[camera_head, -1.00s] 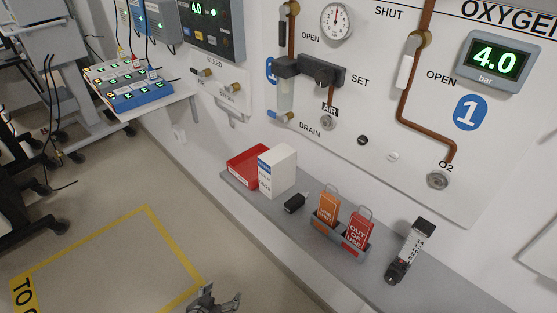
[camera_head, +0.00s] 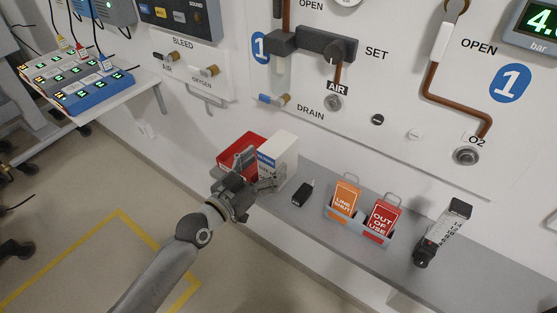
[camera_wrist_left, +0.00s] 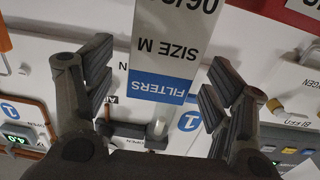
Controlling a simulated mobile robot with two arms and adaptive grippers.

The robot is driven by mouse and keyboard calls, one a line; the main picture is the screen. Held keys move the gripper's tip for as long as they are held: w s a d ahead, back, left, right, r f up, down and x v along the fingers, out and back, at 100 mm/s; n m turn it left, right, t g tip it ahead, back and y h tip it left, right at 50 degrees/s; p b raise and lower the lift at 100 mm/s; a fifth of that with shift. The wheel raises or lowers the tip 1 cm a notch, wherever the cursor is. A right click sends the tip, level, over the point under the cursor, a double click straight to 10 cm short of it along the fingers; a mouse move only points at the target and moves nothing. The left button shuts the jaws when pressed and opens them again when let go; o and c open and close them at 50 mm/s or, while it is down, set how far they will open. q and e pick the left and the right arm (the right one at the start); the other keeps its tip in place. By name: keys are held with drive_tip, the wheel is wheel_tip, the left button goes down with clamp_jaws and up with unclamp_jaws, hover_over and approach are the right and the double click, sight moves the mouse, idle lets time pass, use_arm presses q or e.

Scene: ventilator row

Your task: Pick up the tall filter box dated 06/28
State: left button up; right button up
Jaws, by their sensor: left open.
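The tall white filter box (camera_head: 284,152) stands upright on the grey ledge beside the wall panel. My right gripper is not in view.
A red box (camera_head: 237,150) sits close left of the white box. To the right on the ledge (camera_head: 300,220) are a small black object (camera_head: 303,193), a holder with an orange tag (camera_head: 345,196) and a red tag (camera_head: 382,216), and a flowmeter-like device (camera_head: 442,232).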

sight(278, 152)
use_arm(q)
drive_tip(key=shift+x, duration=2.95)
drive_tip(key=shift+f, duration=0.2)
drive_tip(key=c, duration=1)
drive_tip(key=shift+c, duration=0.9)
drive_tip(key=shift+r, duration=0.1)
